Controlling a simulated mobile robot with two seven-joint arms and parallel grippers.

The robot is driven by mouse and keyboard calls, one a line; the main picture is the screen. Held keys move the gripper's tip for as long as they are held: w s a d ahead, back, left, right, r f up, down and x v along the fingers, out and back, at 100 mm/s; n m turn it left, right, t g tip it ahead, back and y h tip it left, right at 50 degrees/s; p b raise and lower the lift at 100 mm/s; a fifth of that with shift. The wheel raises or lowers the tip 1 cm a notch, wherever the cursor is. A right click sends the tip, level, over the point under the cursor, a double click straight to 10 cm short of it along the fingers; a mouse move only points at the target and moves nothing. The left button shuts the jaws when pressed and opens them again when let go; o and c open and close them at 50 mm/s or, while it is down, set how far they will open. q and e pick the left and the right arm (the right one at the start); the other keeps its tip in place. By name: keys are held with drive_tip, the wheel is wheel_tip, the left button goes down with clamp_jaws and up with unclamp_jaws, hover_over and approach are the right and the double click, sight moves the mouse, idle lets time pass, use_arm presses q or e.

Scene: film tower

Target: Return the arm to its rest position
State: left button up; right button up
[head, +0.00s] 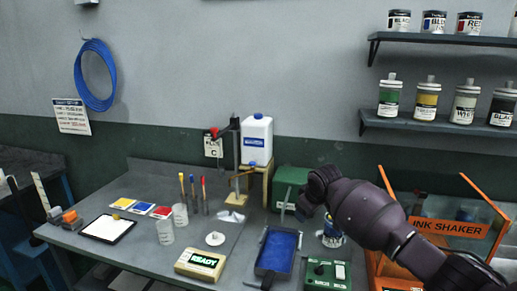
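My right arm comes in from the lower right and reaches over the workbench (150,262). Its dark end with the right gripper (308,196) is near the green box (287,187), above and to the left of a small can (331,236) with a blue label. The fingers are too dark and small to tell open from shut, and I see nothing clearly held. The forearm hides part of the bench's right side. I cannot make out my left gripper in the head view.
Near the arm are a blue tray (271,252), a green control box (327,274) and the orange-framed ink shaker (447,227). A READY display (201,263), cups and a white jug (256,139) stand further left. Shelves (440,127) with bottles and cans hang above.

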drive_tip(key=s+a+r+t+y, duration=0.1)
drive_tip(key=a+r+t+y, duration=0.15)
drive_tip(key=a+t, duration=0.25)
drive_tip(key=s+d+f+m+t+y, duration=0.1)
drive_tip(key=s+d+f+t+y, duration=0.2)
drive_tip(key=s, duration=0.4)
drive_tip(key=s+d+f+m+h, duration=0.2)
drive_tip(key=s+d+f, duration=0.2)
drive_tip(key=s+f, duration=0.3)
drive_tip(key=s+d+f+m+g+h, duration=0.1)
drive_tip(key=s+d+f, duration=0.4)
drive_tip(key=s, duration=1.2)
drive_tip(key=s+d+f+m+h, duration=0.3)
drive_tip(key=s+d+f+h, duration=0.1)
drive_tip(key=s+f, duration=0.7)
drive_tip(key=shift+s+d+g+b, duration=0.25)
drive_tip(key=shift+s+g+b, duration=0.15)
drive_tip(key=shift+s+b, duration=0.1)
